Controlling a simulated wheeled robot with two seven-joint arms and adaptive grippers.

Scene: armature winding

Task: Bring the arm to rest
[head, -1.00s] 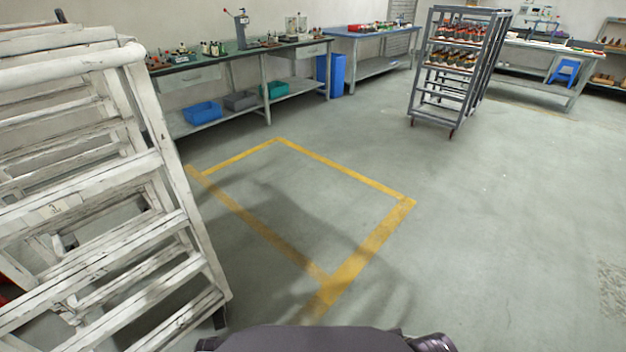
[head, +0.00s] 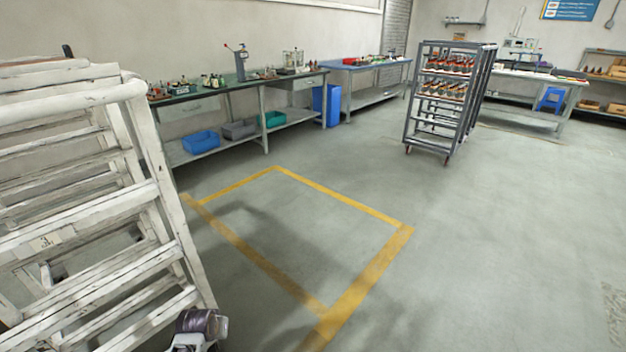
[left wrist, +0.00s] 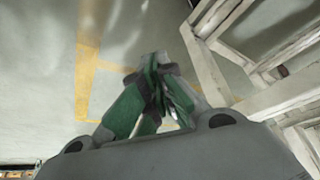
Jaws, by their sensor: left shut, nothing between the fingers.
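My left gripper (left wrist: 162,92) shows in the left wrist view with its green and grey fingers together and nothing between them. It hangs over the floor beside the white rack (left wrist: 270,97). In the head view a purple-grey part of my own arm (head: 203,324) shows at the bottom, close to the foot of the white rack (head: 92,240). The left fingers do not show in the head view. My right gripper is in neither view.
A yellow-marked floor area (head: 345,198) lies empty ahead. A grey wheeled rack (head: 408,122) with several armatures stands beyond it. A green-topped workbench (head: 180,98) with bins below stands along the wall. The floor at right is clear.

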